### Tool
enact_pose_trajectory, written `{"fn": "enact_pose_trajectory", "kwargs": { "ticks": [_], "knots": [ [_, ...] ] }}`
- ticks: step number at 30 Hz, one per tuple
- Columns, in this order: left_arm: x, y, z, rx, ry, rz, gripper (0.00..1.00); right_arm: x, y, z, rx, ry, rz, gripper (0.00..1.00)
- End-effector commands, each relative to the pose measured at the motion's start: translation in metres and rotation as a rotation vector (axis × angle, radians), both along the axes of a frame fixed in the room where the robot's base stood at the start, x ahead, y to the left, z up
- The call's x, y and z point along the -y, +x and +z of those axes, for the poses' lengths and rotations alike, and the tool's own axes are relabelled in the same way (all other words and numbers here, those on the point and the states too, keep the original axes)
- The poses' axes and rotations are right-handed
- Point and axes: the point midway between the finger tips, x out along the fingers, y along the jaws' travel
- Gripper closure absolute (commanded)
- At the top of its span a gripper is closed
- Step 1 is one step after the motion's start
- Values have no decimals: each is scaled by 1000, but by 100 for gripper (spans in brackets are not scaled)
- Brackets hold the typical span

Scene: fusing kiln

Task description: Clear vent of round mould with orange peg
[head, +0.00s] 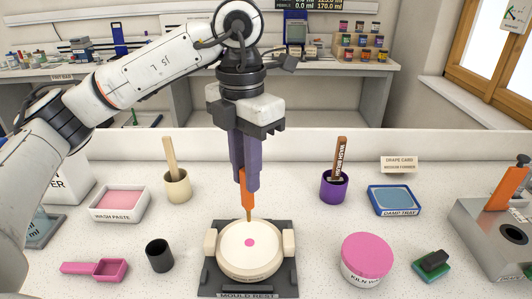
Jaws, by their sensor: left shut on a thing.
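My left gripper (247,188) points straight down with purple fingers shut on the orange peg (248,205). The peg is upright, with its thin tan tip downward. The round mould (248,262) is cream-coloured and sits on the dark mould rest (213,279), between two pale side blocks. A pink spot (249,242) marks the middle of its top. The peg's tip appears at the far part of the mould's top, behind the pink spot; I cannot tell whether it touches. My right gripper is not in view.
A pink-topped round tub (366,255) and a green pad (430,266) are right of the mould. A black cup (159,255) and pink scoop (108,268) are left. A purple pot (334,187) stands behind. A grey block (485,245) with an orange-handled piece (508,186) is far right.

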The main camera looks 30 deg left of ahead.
Motion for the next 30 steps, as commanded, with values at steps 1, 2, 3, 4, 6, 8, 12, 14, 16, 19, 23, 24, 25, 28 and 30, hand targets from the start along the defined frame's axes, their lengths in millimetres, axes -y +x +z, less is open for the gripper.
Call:
{"fn": "enact_pose_trajectory", "kwargs": {
  "ticks": [1,2,3,4,6,8,12,14,16,19,23,24,25,28,30],
  "knots": [
    [0,0,0,0,0,1,100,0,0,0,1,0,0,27],
    [0,0,-1,0,0,2,100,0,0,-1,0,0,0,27],
    [0,0,-3,0,0,2,100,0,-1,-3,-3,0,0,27],
    [0,0,-4,0,0,2,100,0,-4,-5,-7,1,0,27],
    [0,0,-8,0,0,1,100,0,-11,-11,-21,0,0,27],
    [0,0,-13,-1,1,1,100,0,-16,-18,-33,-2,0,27],
    [0,-1,-27,-2,1,0,100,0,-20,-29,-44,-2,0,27],
    [0,-1,-33,-2,0,0,100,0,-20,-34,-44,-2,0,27],
    [0,-1,-42,-1,0,0,100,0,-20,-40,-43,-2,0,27],
    [0,-1,-51,-1,0,0,100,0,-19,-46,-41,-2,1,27],
    [0,-1,-59,-1,0,0,100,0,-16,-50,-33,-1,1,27],
    [0,-1,-60,0,0,0,100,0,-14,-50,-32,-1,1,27],
    [0,-1,-60,0,0,0,100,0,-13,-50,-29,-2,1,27],
    [0,-1,-60,0,0,0,100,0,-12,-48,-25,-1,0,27],
    [0,-1,-60,0,0,0,100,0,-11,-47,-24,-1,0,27]
  ]
}}
